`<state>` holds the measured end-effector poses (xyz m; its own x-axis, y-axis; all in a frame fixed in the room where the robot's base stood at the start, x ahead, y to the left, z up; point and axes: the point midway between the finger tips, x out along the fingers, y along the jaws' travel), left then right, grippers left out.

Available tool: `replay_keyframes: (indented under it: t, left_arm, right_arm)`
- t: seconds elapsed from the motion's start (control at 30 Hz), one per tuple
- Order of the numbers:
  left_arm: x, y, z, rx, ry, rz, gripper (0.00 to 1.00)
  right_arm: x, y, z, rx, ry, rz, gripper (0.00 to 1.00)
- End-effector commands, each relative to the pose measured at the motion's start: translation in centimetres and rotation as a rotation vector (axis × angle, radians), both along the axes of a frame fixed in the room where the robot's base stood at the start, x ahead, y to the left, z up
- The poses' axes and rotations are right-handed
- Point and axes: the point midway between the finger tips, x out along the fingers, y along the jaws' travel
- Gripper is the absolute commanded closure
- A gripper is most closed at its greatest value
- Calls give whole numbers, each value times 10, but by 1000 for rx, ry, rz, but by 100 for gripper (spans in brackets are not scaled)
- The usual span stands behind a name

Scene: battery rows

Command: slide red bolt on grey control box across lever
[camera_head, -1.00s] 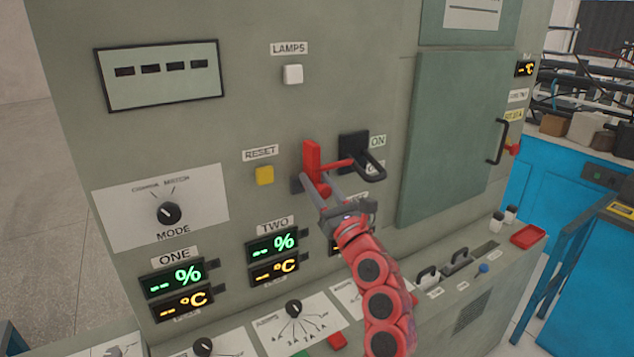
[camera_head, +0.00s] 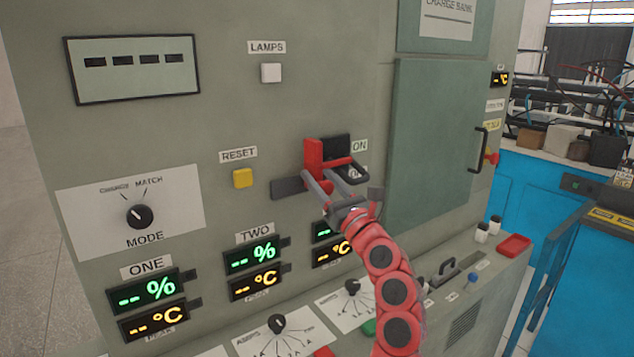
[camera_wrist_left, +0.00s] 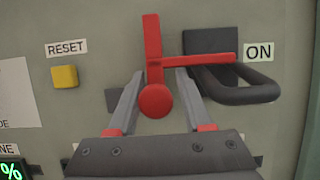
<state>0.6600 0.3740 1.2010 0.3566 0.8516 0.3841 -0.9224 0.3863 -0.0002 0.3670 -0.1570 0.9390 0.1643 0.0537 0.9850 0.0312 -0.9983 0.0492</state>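The red bolt (camera_head: 313,158) on the grey control box (camera_head: 215,110) has an upright plate, a round knob and a bar pointing right. It also shows in the wrist view (camera_wrist_left: 153,50). Its bar crosses in front of the black lever's (camera_head: 335,147) plate, with the tip near the ON label. The lever's dark handle (camera_wrist_left: 250,95) loops out below the bar. My left gripper (camera_head: 326,182) has a finger on each side of the knob (camera_wrist_left: 155,101). The left finger appears against it; a small gap shows at the right. My right gripper is not in view.
A dark rail (camera_head: 287,187) shows left of the bolt. A yellow RESET button (camera_head: 243,178) is farther left. A green door (camera_head: 435,140) with a black handle is on the right. A ledge with dials and switches juts out below.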

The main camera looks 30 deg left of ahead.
Motion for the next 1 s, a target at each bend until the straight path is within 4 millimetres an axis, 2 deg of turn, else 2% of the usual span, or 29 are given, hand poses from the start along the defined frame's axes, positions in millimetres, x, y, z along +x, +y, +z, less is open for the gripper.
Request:
replay_keyframes:
  t: [0.03,0.07,0.1,0.4,0.53,0.67,1.0]
  left_arm:
    - [0,0,0,0,0,0,40]
    - [0,0,0,0,0,0,34]
    - [0,0,0,0,0,1,33]
    - [-1,0,-1,-1,0,3,33]
    - [-3,-7,-5,-1,0,1,33]
    - [-12,-28,-15,-2,-2,-2,33]
    - [-43,-105,-50,-1,1,-3,33]
  right_arm:
    - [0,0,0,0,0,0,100]
    - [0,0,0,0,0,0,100]
    - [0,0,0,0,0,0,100]
    - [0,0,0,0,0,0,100]
    - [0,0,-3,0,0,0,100]
    - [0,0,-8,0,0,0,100]
    - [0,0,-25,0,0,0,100]
